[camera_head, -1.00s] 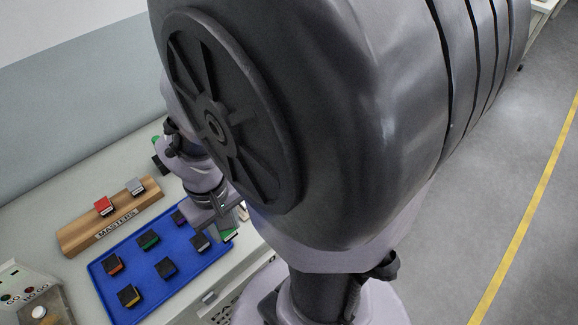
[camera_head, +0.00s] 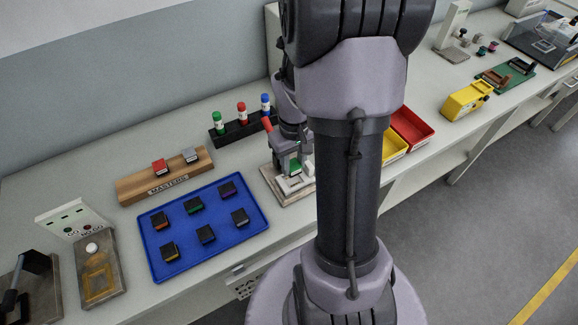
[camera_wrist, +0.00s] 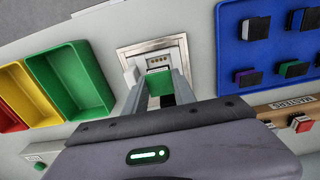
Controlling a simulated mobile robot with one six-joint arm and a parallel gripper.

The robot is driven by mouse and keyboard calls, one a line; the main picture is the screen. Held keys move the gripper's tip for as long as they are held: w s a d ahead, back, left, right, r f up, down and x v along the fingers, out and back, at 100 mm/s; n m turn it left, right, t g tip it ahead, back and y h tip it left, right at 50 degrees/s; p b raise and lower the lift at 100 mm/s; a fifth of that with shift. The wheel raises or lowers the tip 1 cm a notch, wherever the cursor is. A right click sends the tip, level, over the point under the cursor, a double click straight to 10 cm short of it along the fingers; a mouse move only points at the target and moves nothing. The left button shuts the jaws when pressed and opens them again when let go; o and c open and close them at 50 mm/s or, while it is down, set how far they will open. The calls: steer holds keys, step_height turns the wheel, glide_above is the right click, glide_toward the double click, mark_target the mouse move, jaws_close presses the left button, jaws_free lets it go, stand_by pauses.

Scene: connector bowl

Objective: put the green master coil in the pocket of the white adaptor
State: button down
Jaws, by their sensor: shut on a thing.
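My gripper (camera_wrist: 160,88) is shut on the green master coil (camera_wrist: 159,82), which shows as a green block between the two fingers in the wrist view. In the head view the green coil (camera_head: 295,167) shows low at the gripper, over the white adaptor (camera_head: 294,184). In the wrist view the white adaptor (camera_wrist: 159,60) lies just past the fingertips, inside a metal-edged square plate. The coil and fingers hide part of the adaptor and its pocket. I cannot tell whether the coil touches the adaptor.
The blue tray (camera_head: 222,236) with several dark coils lies left of the adaptor. The wooden MASTERS rack (camera_head: 135,187) holds a red and a grey coil. A black stand (camera_head: 231,135) with colored-capped bottles is behind. Red and yellow bins (camera_head: 411,130) are to the right.

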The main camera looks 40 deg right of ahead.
mark_target(293, 172)
steer(key=shift+a+f+b, duration=0.1)
steer(key=shift+f+b, duration=0.8)
steer(key=shift+f, duration=1.1)
steer(key=c, duration=1.3)
jaws_free()
steer(key=shift+r, duration=0.1)
